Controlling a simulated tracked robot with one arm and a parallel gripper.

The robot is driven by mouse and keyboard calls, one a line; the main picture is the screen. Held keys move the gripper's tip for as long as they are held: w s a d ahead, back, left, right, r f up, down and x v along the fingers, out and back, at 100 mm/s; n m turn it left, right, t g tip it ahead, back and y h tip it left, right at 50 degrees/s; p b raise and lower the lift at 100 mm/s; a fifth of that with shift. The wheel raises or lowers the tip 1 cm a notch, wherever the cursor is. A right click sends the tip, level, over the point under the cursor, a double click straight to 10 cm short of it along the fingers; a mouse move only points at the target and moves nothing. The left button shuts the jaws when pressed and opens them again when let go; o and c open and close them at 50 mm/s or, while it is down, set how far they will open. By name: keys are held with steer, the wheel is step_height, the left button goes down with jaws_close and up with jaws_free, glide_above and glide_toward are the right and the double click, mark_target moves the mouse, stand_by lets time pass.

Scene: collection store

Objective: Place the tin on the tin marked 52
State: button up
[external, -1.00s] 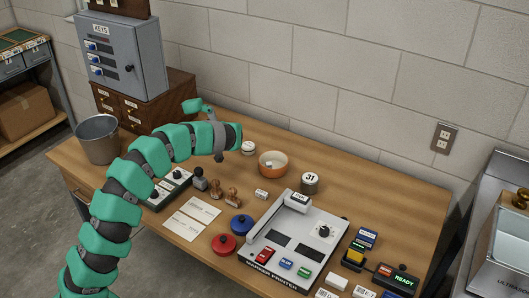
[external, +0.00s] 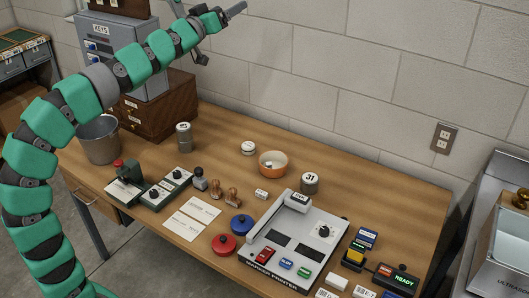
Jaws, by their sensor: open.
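A tall grey cylinder with a pale, marked top (external: 184,136) stands on the table right of the drawer cabinet. It looks like two tins, one on the other, but it is too small to be sure; I cannot read its number. A grey tin marked 31 (external: 310,183) stands upright behind the marker printer. A low, white-topped round container (external: 248,148) sits left of the orange bowl. My gripper (external: 232,12) is open, raised high above the back of the table near the wall, well clear of the tall cylinder. No tin shows in it.
An orange bowl (external: 273,163), the marker printer (external: 292,240), stamps, and red (external: 224,243) and blue (external: 241,224) round pads crowd the table. A metal bucket (external: 99,140) stands at the left. The key cabinet (external: 138,70) rises behind my arm. The back right tabletop is clear.

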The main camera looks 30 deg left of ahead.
steer(key=s+a+f+m+g, duration=0.1)
steer(key=s+g, duration=0.1)
steer(key=s, duration=0.7)
steer(key=s+a+f+m+g+y, duration=0.1)
steer(key=s+m+g, duration=0.1)
steer(key=s, duration=0.8)
